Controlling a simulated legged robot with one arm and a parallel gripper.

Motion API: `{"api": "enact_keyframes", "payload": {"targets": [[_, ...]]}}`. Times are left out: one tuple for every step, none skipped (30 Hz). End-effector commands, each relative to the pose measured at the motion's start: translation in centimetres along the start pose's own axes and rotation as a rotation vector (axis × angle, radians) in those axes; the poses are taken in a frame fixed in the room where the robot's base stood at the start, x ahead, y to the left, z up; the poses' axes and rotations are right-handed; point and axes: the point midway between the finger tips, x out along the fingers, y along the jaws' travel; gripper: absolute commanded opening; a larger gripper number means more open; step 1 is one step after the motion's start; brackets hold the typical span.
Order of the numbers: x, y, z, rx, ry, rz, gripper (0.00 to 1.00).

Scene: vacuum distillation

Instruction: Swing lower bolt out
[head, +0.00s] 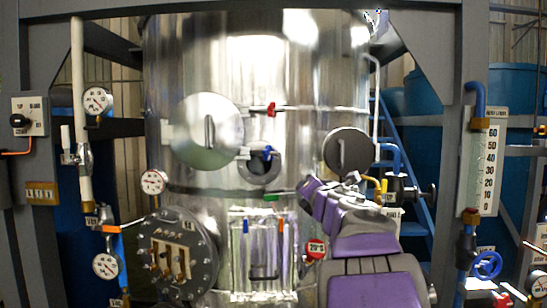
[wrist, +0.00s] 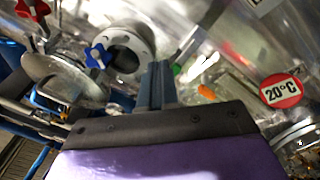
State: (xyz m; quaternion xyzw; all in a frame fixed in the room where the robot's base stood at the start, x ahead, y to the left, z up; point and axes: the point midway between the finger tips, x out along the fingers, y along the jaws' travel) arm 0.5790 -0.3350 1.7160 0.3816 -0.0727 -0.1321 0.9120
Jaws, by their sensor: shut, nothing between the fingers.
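A steel vessel (head: 290,75) has a round port (head: 260,172) in its front. A blue star-shaped knob (head: 267,152) sits at the port's rim; it also shows in the wrist view (wrist: 97,56). A red knob (head: 270,109) is higher up, and a green-tipped part (head: 272,197) is below the port. Which of these belongs to the lower bolt I cannot tell. My gripper (wrist: 158,68) is shut and empty, its fingers to the right of the port in the wrist view, apart from the blue knob. In the head view my arm hides the fingers.
A round cover (head: 208,130) stands beside the port at left. A second round cover (head: 347,150) is at right, near valves and pipes. A flanged hatch (head: 178,252) is at lower left. A red 20°C sign (wrist: 281,91) is right of my gripper.

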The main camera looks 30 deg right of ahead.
Motion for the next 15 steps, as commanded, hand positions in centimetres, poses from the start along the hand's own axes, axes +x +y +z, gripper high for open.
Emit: {"api": "enact_keyframes", "payload": {"targets": [[1.2, 0.7, -0.8, -0.05, -0.014, -0.043, 0.0], [1.8, 0.7, -1.2, -0.081, -0.029, -0.074, 0.0], [2.4, 0.9, -1.6, -0.124, -0.049, -0.114, 0.0], [2.9, 1.0, -1.9, -0.156, -0.063, -0.143, 0.0], [3.3, 1.2, -2.3, -0.187, -0.077, -0.171, 0.0], [3.7, 1.6, -2.7, -0.231, -0.097, -0.21, 0.0], [4.0, 1.9, -3.1, -0.265, -0.112, -0.238, 0.0], [4.3, 2.3, -3.5, -0.296, -0.126, -0.263, 0.0], [4.5, 2.8, -3.9, -0.339, -0.147, -0.3, 0.0], [4.5, 3.3, -4.2, -0.373, -0.164, -0.328, 0.0], [4.6, 3.8, -4.5, -0.405, -0.179, -0.353, 0.0], [4.6, 4.5, -5.0, -0.447, -0.201, -0.387, 0.0], [4.5, 5.1, -5.3, -0.478, -0.219, -0.414, 0.0], [4.4, 5.8, -5.6, -0.508, -0.236, -0.438, 0.0], [4.1, 6.7, -6.1, -0.549, -0.258, -0.47, 0.0]]}}
